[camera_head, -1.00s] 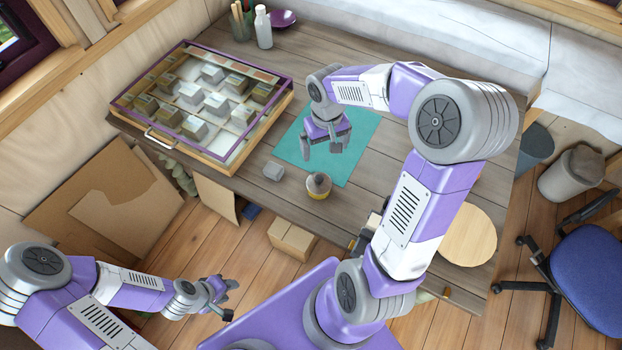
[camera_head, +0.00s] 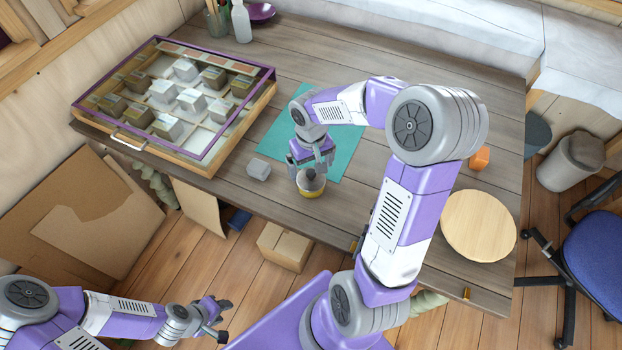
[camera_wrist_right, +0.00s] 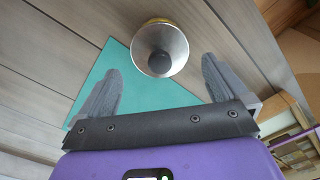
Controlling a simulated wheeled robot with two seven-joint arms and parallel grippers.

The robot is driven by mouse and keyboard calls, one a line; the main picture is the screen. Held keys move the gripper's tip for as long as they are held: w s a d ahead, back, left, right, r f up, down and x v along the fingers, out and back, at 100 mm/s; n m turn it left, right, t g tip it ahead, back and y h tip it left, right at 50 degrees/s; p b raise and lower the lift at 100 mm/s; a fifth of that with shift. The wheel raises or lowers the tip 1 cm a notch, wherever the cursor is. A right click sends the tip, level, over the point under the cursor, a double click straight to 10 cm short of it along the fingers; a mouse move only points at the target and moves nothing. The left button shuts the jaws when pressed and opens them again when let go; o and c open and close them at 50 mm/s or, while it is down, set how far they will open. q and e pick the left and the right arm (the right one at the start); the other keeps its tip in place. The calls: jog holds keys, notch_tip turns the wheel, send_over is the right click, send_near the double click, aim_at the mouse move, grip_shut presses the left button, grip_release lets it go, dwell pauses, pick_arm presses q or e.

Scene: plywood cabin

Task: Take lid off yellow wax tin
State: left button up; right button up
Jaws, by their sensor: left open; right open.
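The yellow wax tin (camera_head: 311,193) stands near the front edge of the table, by the teal mat. Its grey metal lid (camera_wrist_right: 150,42) with a dark round knob (camera_wrist_right: 160,61) is on it; only a sliver of the yellow side (camera_wrist_right: 157,20) shows in the right wrist view. My right gripper (camera_head: 311,166) is open and points down just above the tin. In the right wrist view the tin lies between the lines of the two fingers, near their tips, and neither finger appears to touch it. My left gripper (camera_head: 219,318) is open and empty, low at the left, away from the table.
A grey block (camera_head: 258,168) sits left of the tin. A glass-topped display case (camera_head: 200,158) fills the table's left side. The teal mat (camera_head: 345,160) lies behind the tin. A round wooden board (camera_head: 478,226) and an orange object (camera_head: 479,158) are at right. A white bottle (camera_head: 241,22) stands behind.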

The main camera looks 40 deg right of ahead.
aim_at(311, 172)
notch_tip(311, 172, down, 4)
jog(key=shift+f+b, duration=0.15)
jog(key=shift+b, duration=0.45)
jog(key=shift+c, duration=0.3)
jog(key=c, duration=0.7)
